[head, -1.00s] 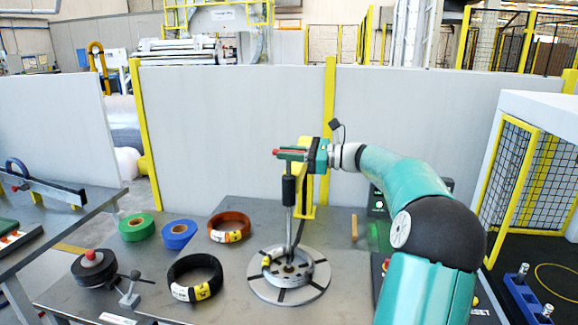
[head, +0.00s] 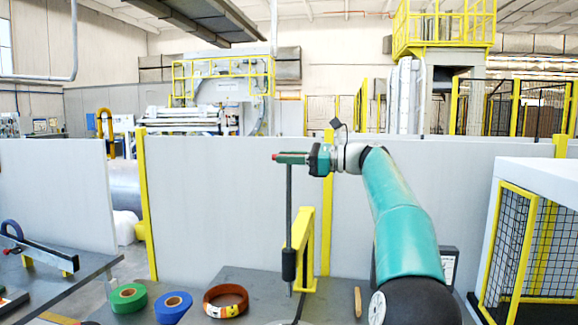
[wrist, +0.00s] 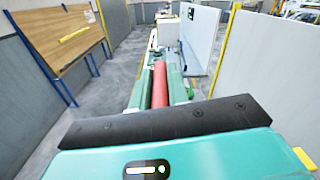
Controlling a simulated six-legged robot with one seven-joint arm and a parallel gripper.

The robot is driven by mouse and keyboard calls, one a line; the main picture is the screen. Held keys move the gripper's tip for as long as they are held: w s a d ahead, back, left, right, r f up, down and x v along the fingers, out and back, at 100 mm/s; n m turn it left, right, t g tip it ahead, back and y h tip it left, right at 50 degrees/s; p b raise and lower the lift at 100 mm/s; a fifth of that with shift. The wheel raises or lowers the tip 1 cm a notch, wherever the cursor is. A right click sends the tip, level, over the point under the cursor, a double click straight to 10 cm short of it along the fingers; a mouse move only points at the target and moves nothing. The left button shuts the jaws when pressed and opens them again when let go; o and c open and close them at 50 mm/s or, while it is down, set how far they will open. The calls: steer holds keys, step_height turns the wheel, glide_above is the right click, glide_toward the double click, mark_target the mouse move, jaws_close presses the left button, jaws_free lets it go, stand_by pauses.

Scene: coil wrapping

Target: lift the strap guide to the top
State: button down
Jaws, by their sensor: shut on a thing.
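My gripper (head: 291,158) is shut on the red handle (wrist: 160,85) of the strap guide; the red end also shows in the head view, sticking out left past my green fingers. The strap guide's dark upright rod (head: 289,210) runs down from the gripper through a black sleeve (head: 289,264) beside a yellow bracket (head: 301,252). The rod stands upright, and the grip is high above the bench.
An orange-brown coil (head: 226,301), a blue roll (head: 173,307) and a green roll (head: 129,298) lie on the bench. A grey partition (head: 230,200) stands behind. A yellow mesh guard (head: 512,250) is at the right. The air above the gripper looks clear.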

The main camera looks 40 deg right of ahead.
steer(key=shift+r, duration=0.35)
steer(key=c, duration=1.4)
jaws_free()
steer(key=shift+o, duration=0.2)
steer(key=shift+f, duration=0.1)
steer(key=shift+s+d, duration=0.1)
steer(key=v, duration=1.3)
steer(key=shift+s, duration=0.25)
steer(key=shift+d, duration=0.15)
